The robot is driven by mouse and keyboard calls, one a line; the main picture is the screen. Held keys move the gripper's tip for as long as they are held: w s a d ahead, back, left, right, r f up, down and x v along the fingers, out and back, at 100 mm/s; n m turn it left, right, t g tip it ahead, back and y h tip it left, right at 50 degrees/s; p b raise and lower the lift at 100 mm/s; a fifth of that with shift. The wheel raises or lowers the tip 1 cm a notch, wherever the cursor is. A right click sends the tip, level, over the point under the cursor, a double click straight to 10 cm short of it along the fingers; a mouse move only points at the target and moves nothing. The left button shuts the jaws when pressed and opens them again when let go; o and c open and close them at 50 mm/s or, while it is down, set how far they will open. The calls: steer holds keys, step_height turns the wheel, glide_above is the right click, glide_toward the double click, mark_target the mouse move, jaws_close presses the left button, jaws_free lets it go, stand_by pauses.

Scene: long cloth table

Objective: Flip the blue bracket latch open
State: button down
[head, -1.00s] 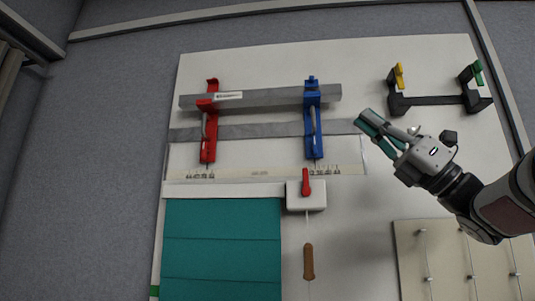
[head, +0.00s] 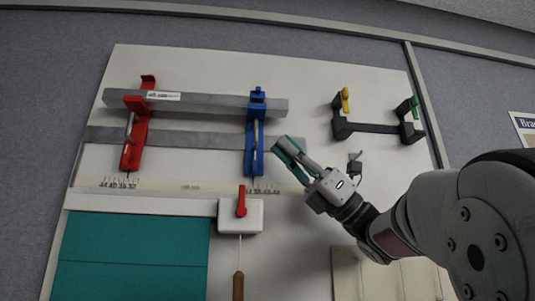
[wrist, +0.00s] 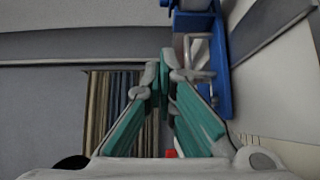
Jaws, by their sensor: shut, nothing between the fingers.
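The blue bracket (head: 256,135) is mounted upright on the pale board, across two grey horizontal bars. A metal wire loop shows on its front. In the wrist view the blue bracket (wrist: 222,75) stands at the upper right, with the pale metal loop (wrist: 196,50) just beyond my fingertips. My gripper (head: 281,144) is shut and empty, just right of the bracket's lower half in the head view. In the wrist view the green-padded fingers of my gripper (wrist: 165,65) meet at the tips, close beside the loop. I cannot tell whether they touch it.
A red bracket (head: 135,130) is on the left of the same bars. A white box with a red lever (head: 241,203) sits below the blue bracket. A black holder with yellow and green tabs (head: 375,128) is at the right. Teal panels (head: 135,250) hang lower left.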

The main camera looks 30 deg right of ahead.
mark_target(262, 104)
steer(key=p+x, duration=0.1)
steer(key=x, duration=0.2)
steer(key=p+x, duration=0.1)
steer(key=x, duration=0.2)
steer(key=d+r+p+x, duration=0.1)
steer(key=x, duration=0.2)
steer(key=shift+s+r+p, duration=0.15)
steer(key=shift+s+p, duration=0.2)
steer(key=shift+p, duration=0.05)
steer(key=shift+w+r+p, duration=0.1)
steer(key=shift+r+p, duration=0.3)
steer(key=shift+r, duration=0.45)
steer(key=shift+r+m+t+b, duration=0.1)
steer(key=shift+m+t+b, duration=0.5)
steer(key=shift+m+b, duration=0.1)
